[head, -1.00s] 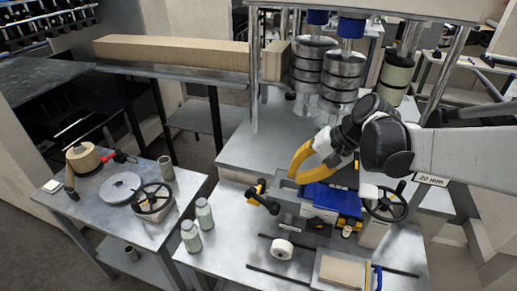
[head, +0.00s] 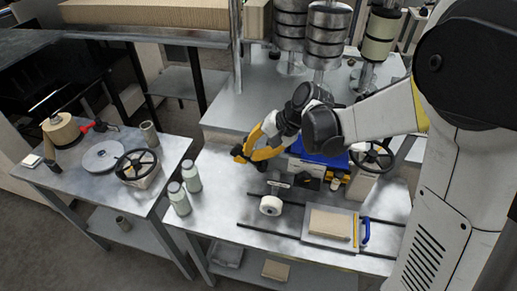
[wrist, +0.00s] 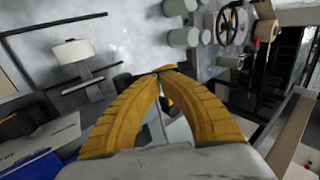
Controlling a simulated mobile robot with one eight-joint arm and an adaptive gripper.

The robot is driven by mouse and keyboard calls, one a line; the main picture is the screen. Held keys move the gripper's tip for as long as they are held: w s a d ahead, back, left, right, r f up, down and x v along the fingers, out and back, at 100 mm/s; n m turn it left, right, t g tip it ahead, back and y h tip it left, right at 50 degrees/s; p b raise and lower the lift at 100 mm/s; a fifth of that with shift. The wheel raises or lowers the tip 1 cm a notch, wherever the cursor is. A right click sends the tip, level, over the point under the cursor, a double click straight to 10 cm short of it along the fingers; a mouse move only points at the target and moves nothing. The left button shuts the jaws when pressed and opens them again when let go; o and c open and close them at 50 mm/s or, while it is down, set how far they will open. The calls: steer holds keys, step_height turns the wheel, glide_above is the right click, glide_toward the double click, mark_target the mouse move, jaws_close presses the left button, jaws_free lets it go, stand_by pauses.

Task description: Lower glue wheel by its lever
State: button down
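The glue wheel is a white roller (head: 270,205) at the front of the bench unit in the head view. It also shows at upper left in the wrist view (wrist: 73,51). My gripper (head: 245,154) has yellow fingers and is at the lever, left of the blue block (head: 322,152). A dark end of the lever (head: 237,152) shows just past the fingertips. In the wrist view the fingers (wrist: 164,72) come together at their tips around a small dark part, with a bit of yellow behind. The fingers hide most of the lever.
A tray with a tan block (head: 330,222) and dark rails lie right of the wheel. Two pale jars (head: 185,188) stand at the bench's left edge. A side table holds a black handwheel (head: 137,165). Metal roller stacks (head: 325,35) stand behind.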

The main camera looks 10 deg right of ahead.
stand_by(0.3)
steer(key=shift+b+x, duration=0.6)
steer(key=shift+x, duration=0.2)
steer(key=shift+r, duration=0.1)
steer(key=shift+r, duration=0.25)
steer(key=a+r+p+v, duration=0.1)
steer(key=p+v, duration=0.4)
steer(key=v, duration=0.9)
steer(key=s+d+f+n+t+h+b, duration=0.2)
steer(key=s+d+f+b, duration=0.3)
steer(key=s, duration=0.3)
steer(key=s+d+f+n+t+h+b, duration=0.2)
steer(key=s+d+f+h+b, duration=0.2)
steer(key=s, duration=0.5)
steer(key=d+f+b, duration=0.1)
steer(key=d+b, duration=0.1)
steer(key=b, duration=0.1)
steer(key=shift+f+t+h+b, duration=0.2)
steer(key=shift+t+h+b, duration=0.1)
steer(key=shift+t+b, duration=0.1)
